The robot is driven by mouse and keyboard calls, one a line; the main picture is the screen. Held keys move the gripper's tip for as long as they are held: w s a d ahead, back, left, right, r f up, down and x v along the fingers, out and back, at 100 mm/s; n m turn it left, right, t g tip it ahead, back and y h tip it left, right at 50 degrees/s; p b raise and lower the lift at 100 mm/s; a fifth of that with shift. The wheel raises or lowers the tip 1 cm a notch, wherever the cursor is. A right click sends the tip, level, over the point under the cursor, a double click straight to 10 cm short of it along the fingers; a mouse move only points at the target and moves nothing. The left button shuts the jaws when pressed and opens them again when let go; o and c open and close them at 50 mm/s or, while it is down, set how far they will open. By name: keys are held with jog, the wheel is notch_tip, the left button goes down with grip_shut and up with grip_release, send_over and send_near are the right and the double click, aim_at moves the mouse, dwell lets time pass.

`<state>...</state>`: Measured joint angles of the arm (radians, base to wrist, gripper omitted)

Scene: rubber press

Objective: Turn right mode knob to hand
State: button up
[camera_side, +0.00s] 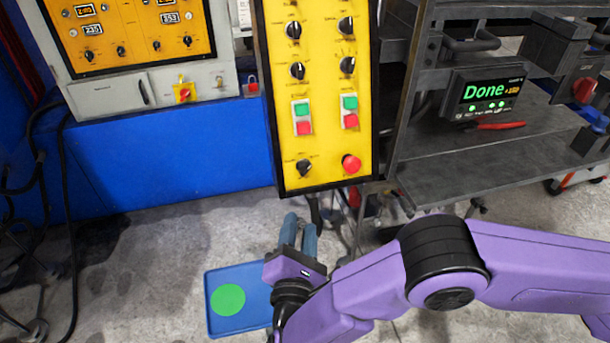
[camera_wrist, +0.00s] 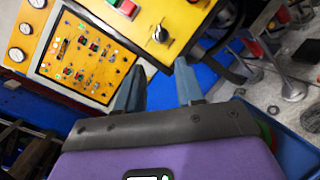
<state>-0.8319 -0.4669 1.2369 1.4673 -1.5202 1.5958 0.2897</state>
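The yellow control panel (camera_side: 324,130) stands upright at the centre of the side view. Its right column holds two black knobs, an upper right knob (camera_side: 346,25) and a lower right knob (camera_side: 347,66). Their labels are too small to read, so I cannot tell which is the mode knob or its setting. My gripper (camera_side: 300,224) is below the panel's bottom edge, apart from it, fingers pointing up. In the wrist view the fingers (camera_wrist: 160,90) are spread with nothing between them. Beyond them is part of the yellow panel (camera_wrist: 140,38) with one knob (camera_wrist: 160,34).
Left column knobs (camera_side: 298,71), green and red buttons and a red mushroom button (camera_side: 351,164) crowd the panel. A blue tray (camera_side: 215,310) with a green disc (camera_side: 228,299) lies below. A display reading "Done" (camera_side: 484,92) and grey shelves (camera_side: 500,170) stand at right.

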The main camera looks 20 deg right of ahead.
aim_at(306, 172)
jog(key=x, duration=1.4)
jog(key=shift+w, duration=0.15)
grip_shut()
